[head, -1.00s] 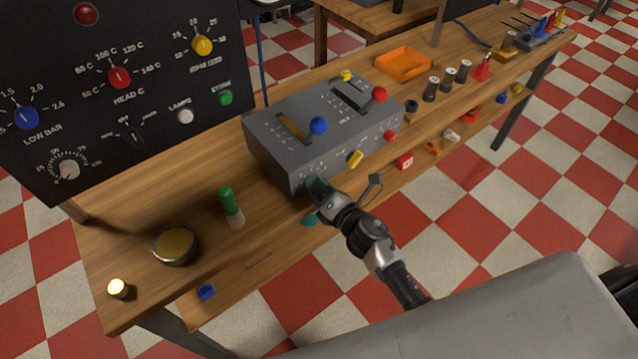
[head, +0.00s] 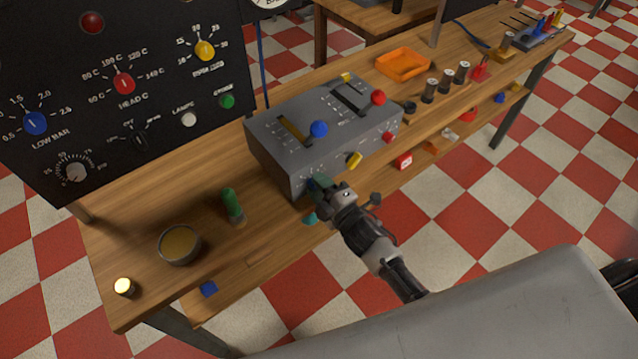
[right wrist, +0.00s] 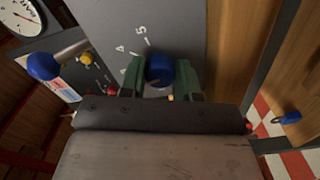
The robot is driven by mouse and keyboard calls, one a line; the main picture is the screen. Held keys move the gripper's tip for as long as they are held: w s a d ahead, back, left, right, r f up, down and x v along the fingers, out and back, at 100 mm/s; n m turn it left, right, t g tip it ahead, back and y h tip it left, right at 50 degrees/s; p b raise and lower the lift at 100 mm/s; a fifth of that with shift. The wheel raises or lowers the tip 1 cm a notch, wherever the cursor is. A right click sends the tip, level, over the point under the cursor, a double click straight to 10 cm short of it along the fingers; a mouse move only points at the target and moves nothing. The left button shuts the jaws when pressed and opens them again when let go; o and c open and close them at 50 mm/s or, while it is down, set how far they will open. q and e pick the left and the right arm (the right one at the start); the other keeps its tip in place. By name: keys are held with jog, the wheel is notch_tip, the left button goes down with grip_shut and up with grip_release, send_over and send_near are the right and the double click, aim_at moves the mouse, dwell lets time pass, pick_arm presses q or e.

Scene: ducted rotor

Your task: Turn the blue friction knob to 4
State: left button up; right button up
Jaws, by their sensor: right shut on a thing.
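The blue friction knob (right wrist: 160,70) is on the grey face of the control box (head: 345,150). In the right wrist view it sits between the two green fingers of my right gripper (right wrist: 161,80), which is shut on it. Printed scale numerals, among them a 4 and a 5, show on the face beside the knob; its pointer is not clear. In the head view my right gripper (head: 318,188) is at the box's lower front corner and mostly hides the knob. My left gripper is not in view.
A blue-ball lever (head: 319,129) and a red-ball lever (head: 378,97) stand on the box top. A yellow knob (head: 354,160) and red knob (head: 388,138) are along its front. A green-topped cylinder (head: 232,205) and round tin (head: 180,244) stand left on the bench.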

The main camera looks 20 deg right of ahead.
jog(key=m+p, duration=0.1)
jog(key=m, duration=0.4)
jog(key=shift+m, duration=0.3)
jog(key=m+p, duration=0.1)
jog(key=m, duration=0.4)
jog(key=shift+f, duration=0.1)
dwell(0.3)
jog(key=o, duration=0.9)
jog(key=shift+s, duration=0.1)
jog(key=b+v, duration=0.1)
jog(key=v, duration=0.9)
jog(key=shift+s+d, duration=0.15)
jog(key=shift+s, duration=0.2)
